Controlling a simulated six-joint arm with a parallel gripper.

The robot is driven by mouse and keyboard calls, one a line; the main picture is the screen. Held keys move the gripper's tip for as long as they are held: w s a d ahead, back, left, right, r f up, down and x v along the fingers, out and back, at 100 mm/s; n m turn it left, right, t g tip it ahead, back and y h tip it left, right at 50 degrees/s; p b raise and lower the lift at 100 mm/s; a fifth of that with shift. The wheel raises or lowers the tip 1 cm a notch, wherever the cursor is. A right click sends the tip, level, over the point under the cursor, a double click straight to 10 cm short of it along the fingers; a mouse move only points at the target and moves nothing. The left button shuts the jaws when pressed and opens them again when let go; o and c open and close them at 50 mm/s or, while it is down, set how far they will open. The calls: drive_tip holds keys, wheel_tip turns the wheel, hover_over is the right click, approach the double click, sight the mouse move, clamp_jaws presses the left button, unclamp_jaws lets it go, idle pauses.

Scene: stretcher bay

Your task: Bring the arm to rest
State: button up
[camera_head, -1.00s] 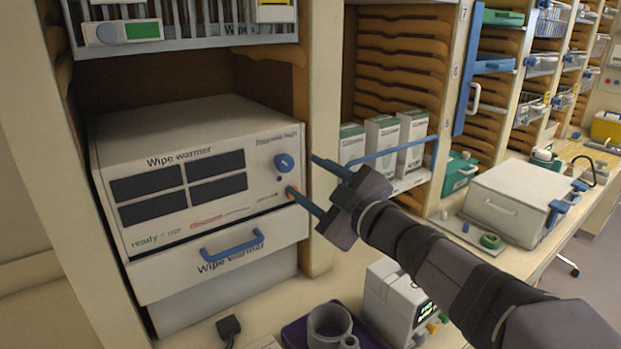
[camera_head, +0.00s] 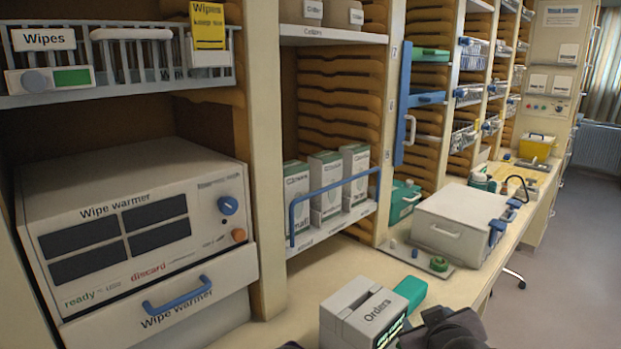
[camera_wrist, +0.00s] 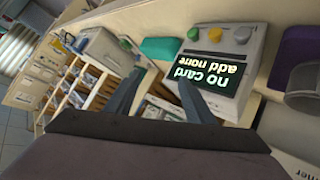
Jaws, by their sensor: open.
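My gripper (camera_wrist: 161,80) shows in the wrist view with its two blue-grey fingers apart and nothing between them. In the head view only a dark part of my arm shows at the bottom edge, right of the "Orders" device (camera_head: 362,312); the fingers are out of that view. The white wipe warmer (camera_head: 130,225) stands at the left, clear of my arm, with its blue-handled drawer (camera_head: 178,295) shut.
A green block (camera_head: 410,290) lies beside the Orders device. A white lidded box (camera_head: 465,220) stands further along the counter. White cartons (camera_head: 325,185) stand behind a blue rail. A purple item (camera_wrist: 296,58) and a grey cup (camera_wrist: 306,100) show at the wrist view's right.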

drive_tip(key=s+a+f+m+g+y+p, duration=0.1)
drive_tip(key=s+a+f+g, duration=0.3)
drive_tip(key=s+f, duration=0.4)
drive_tip(key=s+a+f+m+g+y+p, duration=0.1)
drive_tip(key=s+a+f+m+g, duration=0.1)
drive_tip(key=s+f+g, duration=0.5)
drive_tip(key=s+a, duration=0.1)
drive_tip(key=s, duration=0.5)
drive_tip(key=shift+s+a+f, duration=0.3)
drive_tip(key=shift+a+f, duration=0.1)
idle(1.6)
